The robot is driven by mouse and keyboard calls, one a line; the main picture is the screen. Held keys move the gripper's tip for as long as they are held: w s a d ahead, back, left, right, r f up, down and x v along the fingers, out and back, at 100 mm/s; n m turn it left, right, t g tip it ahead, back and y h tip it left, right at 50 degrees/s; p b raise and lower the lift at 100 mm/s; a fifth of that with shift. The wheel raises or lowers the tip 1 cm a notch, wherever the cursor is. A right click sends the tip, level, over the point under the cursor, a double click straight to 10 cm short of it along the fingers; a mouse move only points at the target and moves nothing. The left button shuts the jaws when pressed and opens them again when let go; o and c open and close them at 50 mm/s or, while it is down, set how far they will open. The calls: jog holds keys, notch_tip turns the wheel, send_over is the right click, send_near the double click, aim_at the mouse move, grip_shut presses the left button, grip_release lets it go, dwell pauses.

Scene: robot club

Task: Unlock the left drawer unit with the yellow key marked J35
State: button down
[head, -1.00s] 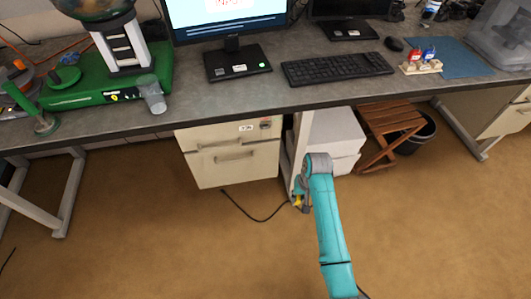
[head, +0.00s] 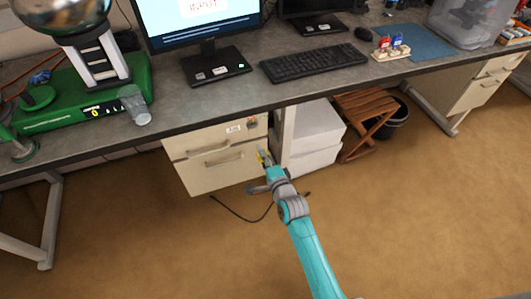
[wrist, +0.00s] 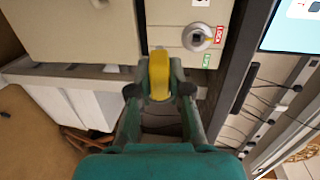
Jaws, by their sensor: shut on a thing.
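The left drawer unit (head: 208,173) is cream, stands under the desk, and its drawers are closed. Its round lock (head: 251,125) is at the upper right of the front. In the wrist view the lock (wrist: 198,37) has a dark keyhole, a red label (wrist: 219,34) to its right and a green label (wrist: 206,60) below. My gripper (head: 264,159) is shut on the yellow key (wrist: 159,74), just in front of the unit. In the wrist view the key shows left of and below the lock, apart from it. Its J35 marking cannot be read.
The desk edge (head: 330,92) overhangs the drawer unit. A pale desk leg (head: 285,130) and white boxes (head: 317,130) stand just right of it. A wooden stool (head: 365,115) is further right. A black cable lies on the open brown floor.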

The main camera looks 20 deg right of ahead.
aim_at(260, 148)
jog(key=shift+t+h, duration=0.3)
jog(key=shift+t, duration=0.6)
jog(key=r, duration=0.2)
jog(key=s+r, duration=0.1)
jog(key=r, duration=0.1)
jog(key=shift+d+r, duration=0.1)
jog(key=shift+w, duration=2.85)
jog(key=shift+w, duration=1.4)
dwell(0.4)
jog(key=shift+m, duration=3.7)
